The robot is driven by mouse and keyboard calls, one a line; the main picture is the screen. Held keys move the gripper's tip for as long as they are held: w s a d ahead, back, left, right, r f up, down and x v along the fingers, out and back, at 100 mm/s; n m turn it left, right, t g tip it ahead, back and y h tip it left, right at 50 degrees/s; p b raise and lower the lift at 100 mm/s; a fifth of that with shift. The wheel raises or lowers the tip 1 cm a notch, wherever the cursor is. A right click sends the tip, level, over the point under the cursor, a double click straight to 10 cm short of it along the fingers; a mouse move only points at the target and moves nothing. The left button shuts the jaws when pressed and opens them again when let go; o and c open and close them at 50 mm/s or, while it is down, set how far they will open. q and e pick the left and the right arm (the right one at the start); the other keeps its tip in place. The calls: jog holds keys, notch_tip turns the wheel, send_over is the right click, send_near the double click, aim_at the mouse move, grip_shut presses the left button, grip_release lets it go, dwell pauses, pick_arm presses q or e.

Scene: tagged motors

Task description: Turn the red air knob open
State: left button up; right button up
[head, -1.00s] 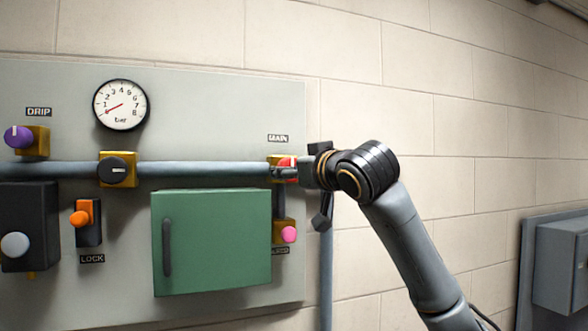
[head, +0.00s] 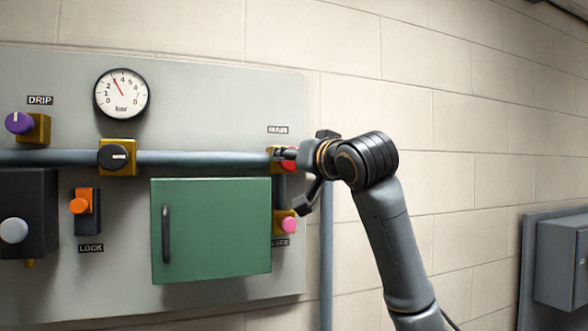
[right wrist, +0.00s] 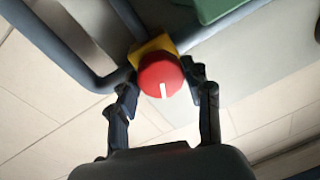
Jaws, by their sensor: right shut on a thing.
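The red air knob (right wrist: 160,72) sits on a yellow valve body (right wrist: 152,46) in the right wrist view. Its white mark points toward the bottom of that picture. My right gripper (right wrist: 160,80) is shut on the knob, with one finger on each side of it. In the head view the red knob (head: 291,165) is partly hidden by my right gripper (head: 286,154), at the right end of the horizontal pipe. The label above it is too blurred to read. My left gripper is in neither view.
A pressure gauge (head: 121,94) has its needle near 3. A green door (head: 215,232) is below the pipe.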

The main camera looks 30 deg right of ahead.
jog(key=shift+m+t+h+b, duration=0.15)
jog(key=shift+m+h+b, duration=0.3)
jog(key=shift+m+b, duration=2.15)
jog(key=shift+m+t+h+b, duration=0.15)
jog(key=shift+m+h+b, duration=0.35)
jog(key=shift+m, duration=4.3)
jog(key=o, duration=1.1)
jog(key=shift+o, duration=0.2)
jog(key=shift+f, duration=0.1)
jog(key=shift+s, duration=0.15)
jog(key=v, duration=1.1)
jog(key=shift+s, duration=0.4)
